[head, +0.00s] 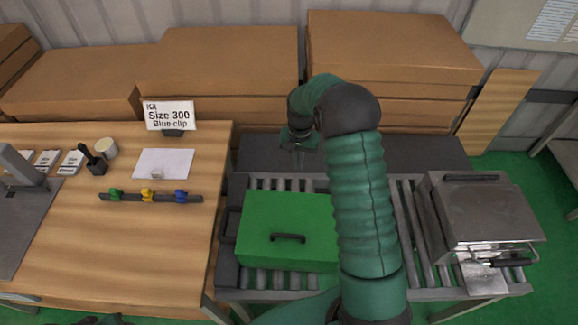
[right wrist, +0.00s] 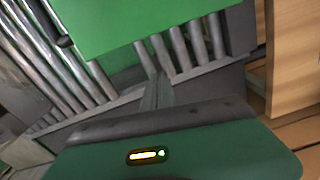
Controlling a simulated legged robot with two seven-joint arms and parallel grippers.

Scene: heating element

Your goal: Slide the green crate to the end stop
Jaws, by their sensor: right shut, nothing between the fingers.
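The green crate (head: 288,215) sits flat on the roller conveyor (head: 405,225), towards its left end, with a dark handle on its top. A dark loop-shaped part (head: 228,225) stands at its left side; I cannot tell whether it is the end stop or a crate handle. My right gripper (head: 299,158) is shut and empty, pointing down just behind the crate's far edge. The right wrist view shows its fingers (right wrist: 157,92) close to the crate (right wrist: 140,25); contact is unclear. My right forearm hides the crate's right end. Only a sliver, possibly of my left gripper (head: 100,320), shows at the bottom edge.
A metal box with a handle (head: 485,215) stands at the conveyor's right. A wooden table (head: 150,250) adjoins on the left, with a sign (head: 170,116), a paper sheet and a rail of coloured clips (head: 150,197). Cardboard boxes (head: 230,70) line the back. Bare rollers lie right of my forearm.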

